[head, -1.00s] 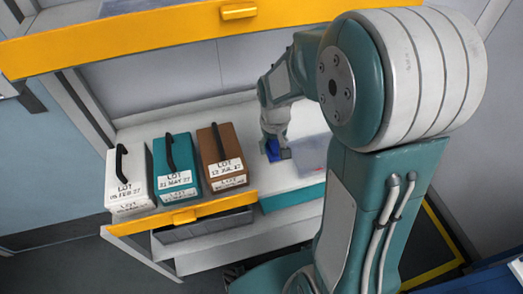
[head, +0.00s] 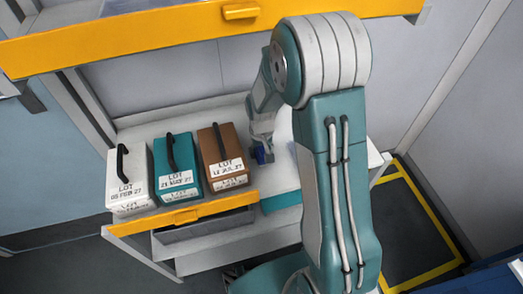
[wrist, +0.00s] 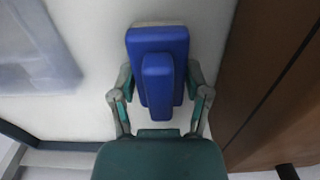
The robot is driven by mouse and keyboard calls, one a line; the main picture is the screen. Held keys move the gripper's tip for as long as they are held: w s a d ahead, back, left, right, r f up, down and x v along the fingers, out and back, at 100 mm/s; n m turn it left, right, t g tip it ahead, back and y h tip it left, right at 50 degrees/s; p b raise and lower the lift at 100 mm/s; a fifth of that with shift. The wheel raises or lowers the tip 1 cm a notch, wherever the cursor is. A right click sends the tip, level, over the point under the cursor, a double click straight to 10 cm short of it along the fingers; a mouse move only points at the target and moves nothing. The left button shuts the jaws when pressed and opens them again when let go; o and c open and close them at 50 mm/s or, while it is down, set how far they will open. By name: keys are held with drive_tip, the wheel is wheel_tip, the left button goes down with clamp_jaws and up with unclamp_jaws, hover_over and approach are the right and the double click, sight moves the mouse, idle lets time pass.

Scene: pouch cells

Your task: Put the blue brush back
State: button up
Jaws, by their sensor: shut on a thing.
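The blue brush (head: 261,156) is a small block with a raised grip, just right of the brown box on the white shelf. In the wrist view the blue brush (wrist: 172,42) sits between the two fingers, its long side pointing away from me. My gripper (wrist: 160,92) is shut on its raised grip. In the head view my gripper (head: 262,143) points down over the brush, and its fingers are hard to make out. I cannot tell whether the brush touches the shelf or hangs just above it.
A brown lot box (head: 222,157), a teal lot box (head: 177,168) and a white lot box (head: 129,180) stand left of the brush. A translucent bin (wrist: 38,50) is left in the wrist view. A yellow-edged shelf (head: 140,36) runs above.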

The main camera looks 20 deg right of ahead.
drive_tip(key=o, duration=1.1)
drive_tip(key=shift+d+f, duration=0.1)
drive_tip(key=shift+f, duration=0.05)
wheel_tip(320, 180, up, 13)
drive_tip(key=shift+f, duration=0.2)
drive_tip(key=s+r+t, duration=0.2)
drive_tip(key=s+r, duration=0.5)
drive_tip(key=s, duration=0.3)
drive_tip(key=s+r+t, duration=0.3)
drive_tip(key=s+r, duration=0.5)
drive_tip(key=s, duration=0.3)
drive_tip(key=shift+t, duration=0.3)
